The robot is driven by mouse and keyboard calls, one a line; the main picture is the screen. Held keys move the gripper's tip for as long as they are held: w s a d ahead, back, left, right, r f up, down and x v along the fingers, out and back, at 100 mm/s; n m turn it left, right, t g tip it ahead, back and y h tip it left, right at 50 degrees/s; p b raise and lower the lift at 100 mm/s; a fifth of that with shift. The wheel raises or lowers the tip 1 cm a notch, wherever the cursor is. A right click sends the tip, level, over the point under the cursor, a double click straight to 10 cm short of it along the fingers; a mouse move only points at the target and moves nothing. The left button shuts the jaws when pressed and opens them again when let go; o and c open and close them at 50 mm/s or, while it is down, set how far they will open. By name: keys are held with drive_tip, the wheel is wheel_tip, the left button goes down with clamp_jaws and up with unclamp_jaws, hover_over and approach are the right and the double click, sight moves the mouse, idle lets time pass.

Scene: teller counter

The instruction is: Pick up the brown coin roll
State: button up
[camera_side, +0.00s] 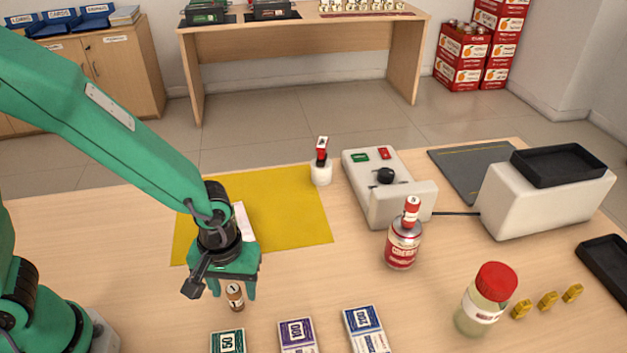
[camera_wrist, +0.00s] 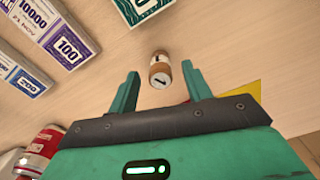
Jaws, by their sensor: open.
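The brown coin roll (camera_side: 235,297) stands on the wooden counter, with a white band and a dark "1" on it. In the wrist view my gripper (camera_wrist: 160,72) is open and holds nothing. I cannot tell whether a finger touches the roll.
Banknote bundles, green (camera_side: 228,341), purple (camera_side: 297,335) and blue (camera_side: 366,329), lie in front. A yellow mat (camera_side: 285,205) lies behind my gripper. A red can (camera_side: 403,245) bears a red roll (camera_side: 411,210). A red-lidded jar (camera_side: 484,305) stands right. Bare counter lies left.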

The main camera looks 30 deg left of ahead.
sight(233, 288)
drive_tip(key=shift+f, duration=1.7)
clamp_jaws()
drive_tip(key=shift+r, duration=0.2)
drive_tip(key=shift+r, duration=0.8)
drive_tip(key=shift+s+d+r, duration=0.1)
drive_tip(key=shift+r, duration=0.55)
drive_tip(key=shift+s+d+r, duration=0.1)
drive_tip(key=shift+r, duration=0.5)
drive_tip(key=s+d+r, duration=0.5)
drive_tip(key=s+r, duration=0.1)
drive_tip(key=s, duration=0.4)
drive_tip(key=shift+r, duration=0.3)
